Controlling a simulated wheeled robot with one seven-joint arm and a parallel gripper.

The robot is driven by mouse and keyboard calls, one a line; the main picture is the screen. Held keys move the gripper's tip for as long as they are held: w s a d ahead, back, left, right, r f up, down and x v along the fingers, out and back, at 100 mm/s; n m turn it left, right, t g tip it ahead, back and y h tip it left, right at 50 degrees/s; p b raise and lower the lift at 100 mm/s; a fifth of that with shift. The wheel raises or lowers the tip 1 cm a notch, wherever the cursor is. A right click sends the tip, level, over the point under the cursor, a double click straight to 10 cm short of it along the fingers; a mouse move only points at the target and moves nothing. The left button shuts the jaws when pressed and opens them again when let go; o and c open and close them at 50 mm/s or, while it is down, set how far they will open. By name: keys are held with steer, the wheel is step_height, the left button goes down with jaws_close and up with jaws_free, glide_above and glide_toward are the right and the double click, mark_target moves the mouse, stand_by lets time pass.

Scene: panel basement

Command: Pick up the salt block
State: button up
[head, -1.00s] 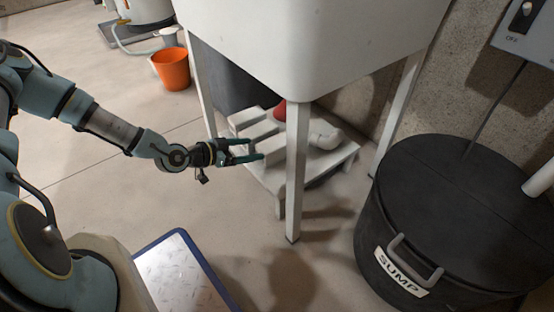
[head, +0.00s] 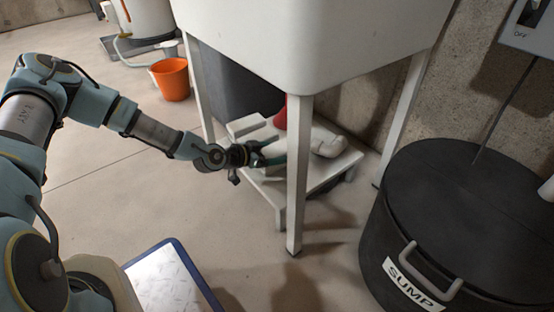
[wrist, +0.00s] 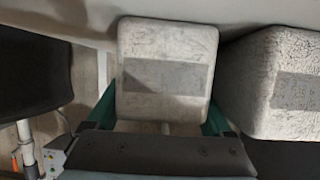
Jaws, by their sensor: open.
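A pale, rough salt block (wrist: 167,50) with a grey label fills the middle of the wrist view. My gripper (wrist: 162,108) is open, with one teal finger at each side of this block's near end. I cannot tell whether the fingers touch it. A second pale block (wrist: 285,75) with a grey label lies to its right. In the head view, my gripper (head: 273,153) reaches in under the white basin, over the low platform, and partly hides the blocks there. Another pale block (head: 245,125) shows behind it.
The white basin (head: 300,45) hangs above, with its front leg (head: 298,185) close to the right of my gripper. A low platform (head: 318,180) carries the blocks. A black sump (head: 470,220) stands right.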

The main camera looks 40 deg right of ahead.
jaws_close()
stand_by(0.7)
steer(key=shift+r, duration=0.15)
